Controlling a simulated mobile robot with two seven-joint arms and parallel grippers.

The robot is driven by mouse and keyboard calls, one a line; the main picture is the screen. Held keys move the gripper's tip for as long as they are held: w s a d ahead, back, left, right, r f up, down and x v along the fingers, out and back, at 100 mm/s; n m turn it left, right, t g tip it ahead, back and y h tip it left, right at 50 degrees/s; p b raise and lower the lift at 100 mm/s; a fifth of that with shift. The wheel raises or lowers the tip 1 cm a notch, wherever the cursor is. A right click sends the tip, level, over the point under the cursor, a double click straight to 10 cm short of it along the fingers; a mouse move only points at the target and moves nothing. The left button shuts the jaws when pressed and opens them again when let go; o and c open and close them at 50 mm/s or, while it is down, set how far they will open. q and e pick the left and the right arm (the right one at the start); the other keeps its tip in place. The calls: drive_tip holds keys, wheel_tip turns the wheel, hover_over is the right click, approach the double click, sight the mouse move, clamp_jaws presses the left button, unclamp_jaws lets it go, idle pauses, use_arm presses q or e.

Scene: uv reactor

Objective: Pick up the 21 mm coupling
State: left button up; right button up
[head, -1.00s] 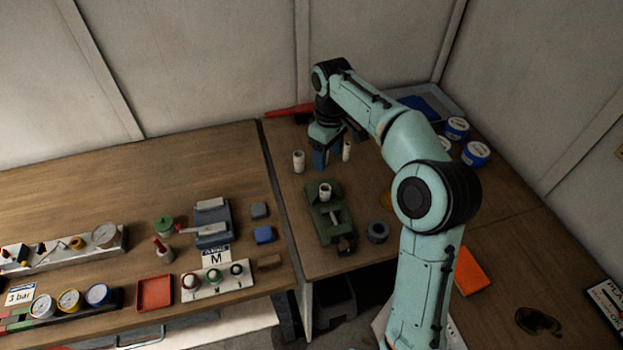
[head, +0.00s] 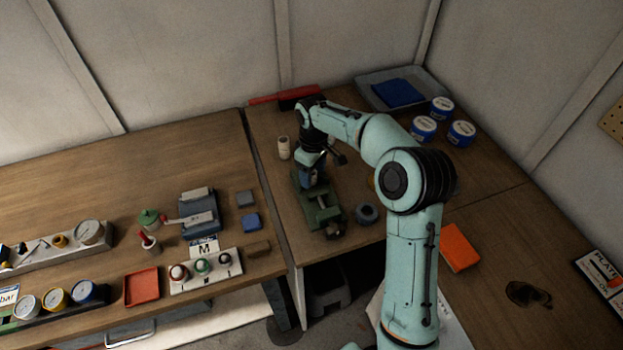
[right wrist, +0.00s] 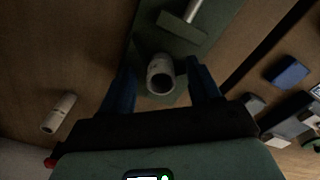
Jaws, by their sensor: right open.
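A short white hollow coupling (right wrist: 160,76) stands on the green vise (head: 320,208), open end up in the right wrist view. My right gripper (right wrist: 162,88) is open above the vise, its blue fingers on either side of this coupling with gaps on both sides. In the head view my right gripper (head: 314,178) hides that coupling. A second white coupling (head: 284,148) stands on the table left of my gripper. A white cylinder (right wrist: 60,113) also shows at left in the right wrist view. I cannot read any sizes. My left gripper is not in view.
A dark ring (head: 367,213) lies right of the vise. Blue-and-white tubs (head: 461,134) and a grey tray (head: 370,92) stand at the back right. The left table holds gauges, a red tray (head: 142,287) and blue blocks (head: 252,221). A gap separates the tables.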

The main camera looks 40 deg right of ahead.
drive_tip(key=shift+c, duration=0.3)
drive_tip(key=c, duration=1)
